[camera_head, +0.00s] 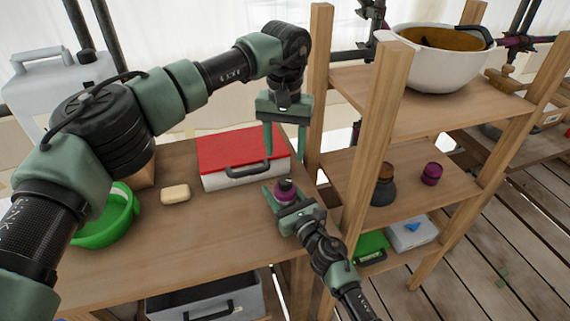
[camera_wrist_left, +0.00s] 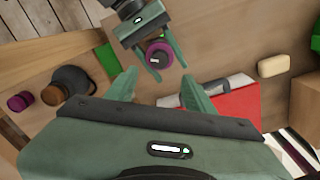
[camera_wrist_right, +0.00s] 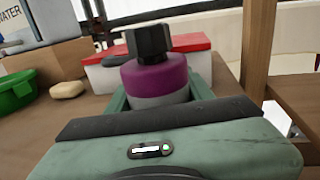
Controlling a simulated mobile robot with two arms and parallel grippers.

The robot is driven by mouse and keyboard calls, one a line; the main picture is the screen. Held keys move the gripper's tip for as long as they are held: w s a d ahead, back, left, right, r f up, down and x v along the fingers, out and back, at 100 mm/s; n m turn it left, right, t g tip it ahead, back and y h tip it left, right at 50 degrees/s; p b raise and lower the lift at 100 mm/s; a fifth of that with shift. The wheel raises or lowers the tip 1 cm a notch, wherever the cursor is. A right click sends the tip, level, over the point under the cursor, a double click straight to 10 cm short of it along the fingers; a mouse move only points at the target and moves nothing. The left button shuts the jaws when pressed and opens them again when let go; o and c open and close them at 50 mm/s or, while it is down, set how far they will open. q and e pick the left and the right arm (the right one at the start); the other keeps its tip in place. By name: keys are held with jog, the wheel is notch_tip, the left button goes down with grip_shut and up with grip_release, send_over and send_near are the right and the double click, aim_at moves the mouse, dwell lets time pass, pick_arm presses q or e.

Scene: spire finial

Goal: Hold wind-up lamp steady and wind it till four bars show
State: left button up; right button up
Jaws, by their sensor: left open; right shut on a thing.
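The wind-up lamp (camera_head: 284,195) is a small round body, purple above and grey below, with a black faceted knob on top. It stands upright at the right side of the wooden table. My right gripper (camera_head: 285,203) is shut around its body, and the right wrist view shows the lamp (camera_wrist_right: 155,77) between the fingers. My left gripper (camera_head: 285,154) is open and empty, above the lamp with its fingers pointing down. The left wrist view shows the lamp (camera_wrist_left: 158,53) beyond the open fingertips, apart from them. I cannot make out any bars on the lamp.
A white box with a red lid (camera_head: 241,157) stands just behind the lamp. A yellowish block (camera_head: 175,194) and a green bowl (camera_head: 112,215) lie to the left. A wooden shelf post (camera_head: 376,140) rises close on the right; shelves hold a dark jar (camera_head: 383,191) and purple object (camera_head: 432,174).

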pick_arm(q)
jog(key=shift+r, duration=1.45)
